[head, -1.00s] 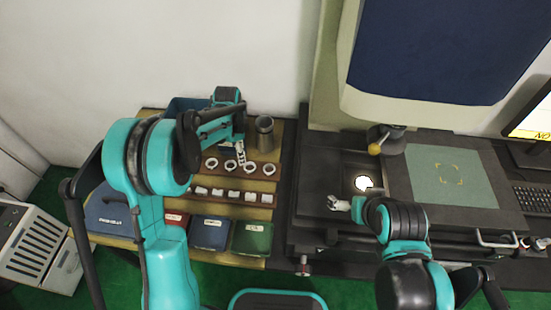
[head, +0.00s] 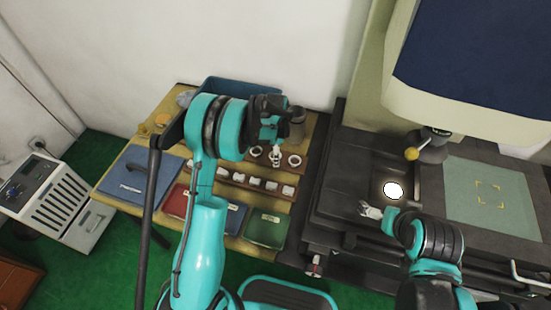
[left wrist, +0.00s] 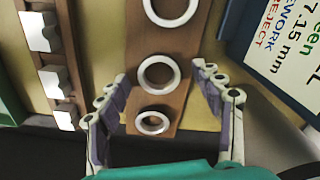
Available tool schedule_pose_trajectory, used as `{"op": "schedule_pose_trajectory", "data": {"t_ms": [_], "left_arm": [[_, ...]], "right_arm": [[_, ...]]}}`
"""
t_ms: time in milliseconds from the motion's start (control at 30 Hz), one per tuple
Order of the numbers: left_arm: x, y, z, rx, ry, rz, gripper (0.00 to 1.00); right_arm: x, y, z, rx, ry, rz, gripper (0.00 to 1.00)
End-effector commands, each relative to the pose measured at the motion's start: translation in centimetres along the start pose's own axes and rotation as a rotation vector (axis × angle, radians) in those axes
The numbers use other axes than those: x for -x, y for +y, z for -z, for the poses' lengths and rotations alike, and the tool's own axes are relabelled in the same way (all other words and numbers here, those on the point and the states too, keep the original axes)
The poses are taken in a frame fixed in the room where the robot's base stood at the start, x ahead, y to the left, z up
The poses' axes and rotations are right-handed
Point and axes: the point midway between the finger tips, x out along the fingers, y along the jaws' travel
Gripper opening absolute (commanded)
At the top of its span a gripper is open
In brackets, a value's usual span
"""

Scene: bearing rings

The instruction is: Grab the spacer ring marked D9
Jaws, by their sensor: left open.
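White spacer rings lie in a row on a brown wooden strip. In the left wrist view I see a far ring (left wrist: 170,23), a middle ring (left wrist: 140,74) and a near ring (left wrist: 152,132). No D9 marking is readable on them. My left gripper (left wrist: 165,92) is open and empty, its fingers apart on either side of the strip around the middle and near rings. In the head view the left gripper (head: 276,158) hangs over the ring row, beside the right-end ring (head: 294,165). My right gripper (head: 370,210) is over the dark machine bed, away from the rings.
A row of white blocks (head: 254,183) runs in front of the rings. Red, blue and green (head: 266,229) boxes stand at the table's front. A grey cylinder (head: 297,122) stands behind the rings. A blue bin (head: 235,90) is at the back, with a labelled panel in the wrist view.

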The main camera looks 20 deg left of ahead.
Motion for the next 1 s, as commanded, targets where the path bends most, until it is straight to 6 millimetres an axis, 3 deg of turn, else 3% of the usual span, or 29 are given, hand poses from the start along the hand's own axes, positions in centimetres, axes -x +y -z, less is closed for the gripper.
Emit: {"op": "schedule_pose_trajectory", "data": {"t_ms": [133, 333, 767, 1000], "left_arm": [[0.1, 0.0, 0.0, 0.000, 0.000, 0.000, 0.64], [0.2, 0.0, 0.0, 0.000, 0.000, 0.000, 0.11], [0.8, 0.0, 0.0, 0.000, 0.000, 0.000, 0.11], [4.4, 0.0, 0.0, 0.000, 0.000, 0.000, 0.11]], "right_arm": [[0.1, 0.0, 0.1, 0.000, 0.000, 0.000, 1.00], [0.1, 0.0, 0.1, 0.000, 0.000, 0.000, 1.00], [0.4, 0.0, 0.3, 0.000, 0.000, 0.000, 1.00], [1.8, 0.0, 1.3, 0.000, 0.000, 0.000, 1.00]]}}
